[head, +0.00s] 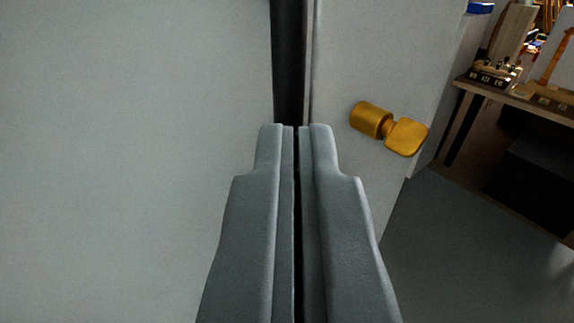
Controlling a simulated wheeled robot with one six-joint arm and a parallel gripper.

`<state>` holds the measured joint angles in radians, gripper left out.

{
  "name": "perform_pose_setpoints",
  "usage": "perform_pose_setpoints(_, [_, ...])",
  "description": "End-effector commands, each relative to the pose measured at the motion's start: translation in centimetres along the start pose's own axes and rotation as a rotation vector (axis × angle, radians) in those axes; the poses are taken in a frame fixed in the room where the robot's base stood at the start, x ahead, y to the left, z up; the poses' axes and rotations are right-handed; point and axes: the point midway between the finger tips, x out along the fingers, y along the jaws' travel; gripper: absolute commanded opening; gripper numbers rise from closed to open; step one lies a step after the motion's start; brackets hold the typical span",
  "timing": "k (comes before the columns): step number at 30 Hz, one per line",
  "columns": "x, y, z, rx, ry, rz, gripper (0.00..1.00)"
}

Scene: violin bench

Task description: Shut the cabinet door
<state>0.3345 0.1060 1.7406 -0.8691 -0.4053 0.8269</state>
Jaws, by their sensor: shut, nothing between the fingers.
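A pale grey cabinet panel (130,150) fills the left of the head view. To its right is a second pale panel (385,50), seen at a slant, with a gold handle (388,128) made of a round knob and a flat tab. The handled panel looks like the cabinet door. A dark upright gap (290,60) shows between the two panels. My gripper (296,128) is shut and empty. Its fingertips point at the lower visible part of the gap, left of the handle. Whether they touch either panel cannot be told.
A wooden bench (520,100) with small items on it stands at the back right. A blue object (480,8) shows at the top right. The grey floor (470,250) is clear at the lower right.

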Motion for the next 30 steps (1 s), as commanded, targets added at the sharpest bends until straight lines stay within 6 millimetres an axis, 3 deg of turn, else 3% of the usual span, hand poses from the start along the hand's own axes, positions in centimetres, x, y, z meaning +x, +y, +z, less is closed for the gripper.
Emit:
perform_pose_setpoints(19, [-8.4, 1.1, 0.0, -0.001, -0.001, 0.004, 0.0])
perform_pose_setpoints(30, [-10.2, 1.1, -0.1, -0.002, 0.0, 0.003, 0.0])
